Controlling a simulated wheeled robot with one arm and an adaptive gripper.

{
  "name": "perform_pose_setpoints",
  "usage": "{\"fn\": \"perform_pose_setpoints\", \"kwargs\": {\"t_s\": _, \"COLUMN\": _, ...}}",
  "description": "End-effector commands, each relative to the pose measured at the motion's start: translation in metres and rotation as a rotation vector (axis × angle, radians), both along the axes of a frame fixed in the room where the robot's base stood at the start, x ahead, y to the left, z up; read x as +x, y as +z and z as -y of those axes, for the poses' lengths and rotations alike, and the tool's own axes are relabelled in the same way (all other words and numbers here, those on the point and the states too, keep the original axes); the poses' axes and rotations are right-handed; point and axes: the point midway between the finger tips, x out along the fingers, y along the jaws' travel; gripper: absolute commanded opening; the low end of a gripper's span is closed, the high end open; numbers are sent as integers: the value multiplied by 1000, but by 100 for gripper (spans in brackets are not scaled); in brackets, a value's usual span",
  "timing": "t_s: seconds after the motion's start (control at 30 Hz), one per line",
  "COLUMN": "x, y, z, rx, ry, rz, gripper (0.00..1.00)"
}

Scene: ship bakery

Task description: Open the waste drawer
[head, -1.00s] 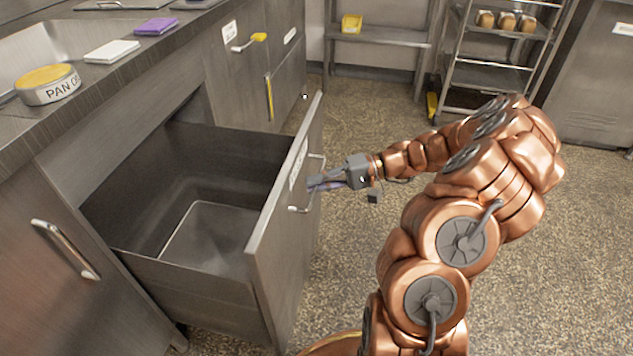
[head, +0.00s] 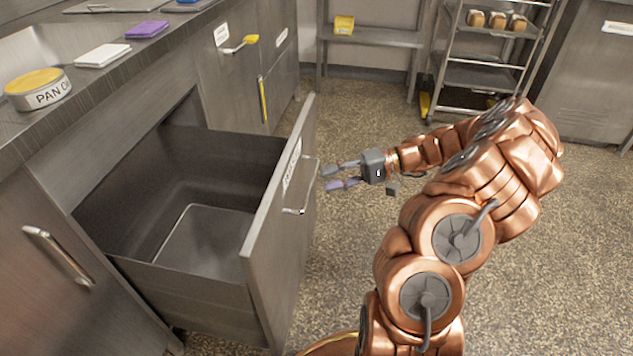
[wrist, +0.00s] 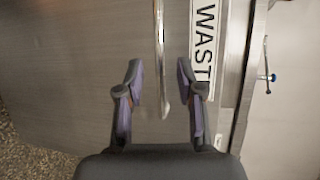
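The waste drawer (head: 278,235) is a steel drawer pulled well out of the counter, with its deep inside in view. Its front carries a bar handle (head: 303,203) and a white label (head: 292,163), which reads "WAST" in the wrist view (wrist: 203,48). My gripper (head: 330,178) is open and empty, just off the drawer front to the right of the handle. In the wrist view the handle (wrist: 160,60) lies ahead, between the lines of my two spread fingers (wrist: 161,88). The fingers appear apart from it.
The counter (head: 110,85) holds a round "PAN" tin (head: 38,90), a white block (head: 102,55) and a purple block (head: 147,29). A closed cabinet (head: 55,265) stands left of the drawer. A bread rack (head: 478,77) stands at the back. Floor right of the drawer is clear.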

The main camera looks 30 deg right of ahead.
Motion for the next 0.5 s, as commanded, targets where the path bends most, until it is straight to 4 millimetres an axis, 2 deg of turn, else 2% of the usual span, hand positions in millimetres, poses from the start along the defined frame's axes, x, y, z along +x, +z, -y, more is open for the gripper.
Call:
{"fn": "perform_pose_setpoints", "kwargs": {"t_s": 0.1, "x": -5, "y": 3, "z": 20, "rx": -4, "ry": -1, "rz": 0, "gripper": 37}}
{"fn": "perform_pose_setpoints", "kwargs": {"t_s": 0.3, "x": -13, "y": 8, "z": 45, "rx": -3, "ry": -2, "rz": -1, "gripper": 37}}
{"fn": "perform_pose_setpoints", "kwargs": {"t_s": 0.5, "x": -18, "y": 11, "z": 59, "rx": -3, "ry": -1, "rz": 0, "gripper": 37}}
